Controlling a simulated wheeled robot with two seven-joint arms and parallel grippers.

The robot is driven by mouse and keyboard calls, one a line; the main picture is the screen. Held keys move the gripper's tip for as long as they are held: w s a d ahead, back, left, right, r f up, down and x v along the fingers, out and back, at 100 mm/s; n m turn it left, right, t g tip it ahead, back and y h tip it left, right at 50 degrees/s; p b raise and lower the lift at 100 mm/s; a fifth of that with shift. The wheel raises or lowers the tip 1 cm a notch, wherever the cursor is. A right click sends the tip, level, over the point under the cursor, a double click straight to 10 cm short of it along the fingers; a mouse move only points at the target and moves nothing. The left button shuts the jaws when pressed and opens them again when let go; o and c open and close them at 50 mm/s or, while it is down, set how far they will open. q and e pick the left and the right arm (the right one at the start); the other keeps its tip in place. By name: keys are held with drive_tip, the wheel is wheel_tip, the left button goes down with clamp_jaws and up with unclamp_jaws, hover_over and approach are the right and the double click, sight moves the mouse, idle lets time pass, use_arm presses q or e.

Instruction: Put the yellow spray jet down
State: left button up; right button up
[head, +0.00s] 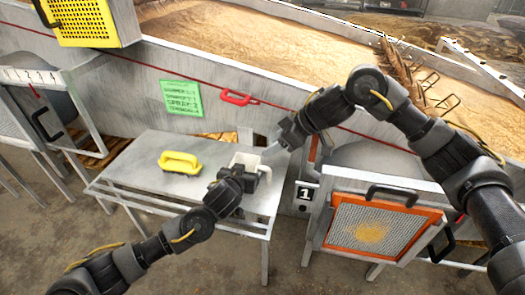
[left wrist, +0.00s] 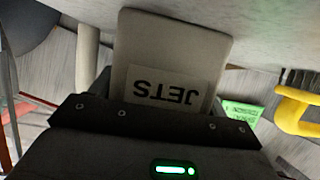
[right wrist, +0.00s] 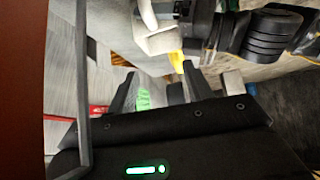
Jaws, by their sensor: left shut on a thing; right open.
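A small white box (head: 247,159) sits at the right end of the metal table. Its grey side with a JETS label (left wrist: 165,88) fills the middle of the left wrist view. My left gripper (head: 238,176) is shut on this box at its near side. My right gripper (head: 284,141) is open, just above and right of the box. In the right wrist view a small yellow patch (right wrist: 177,61) shows beyond its fingers beside the box; I cannot tell whether it is a spray jet or the yellow brush. I see no clear spray jet.
A yellow brush (head: 180,162) lies on the metal table (head: 135,160), left of the box. A green sign (head: 182,98) and a red handle (head: 239,98) are on the wall behind. An orange-framed mesh hatch (head: 380,228) stands to the right. The table's left part is clear.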

drive_tip(key=v, duration=0.5)
use_arm(q)
drive_tip(key=o, duration=1.1)
drive_tip(key=shift+s, duration=0.1)
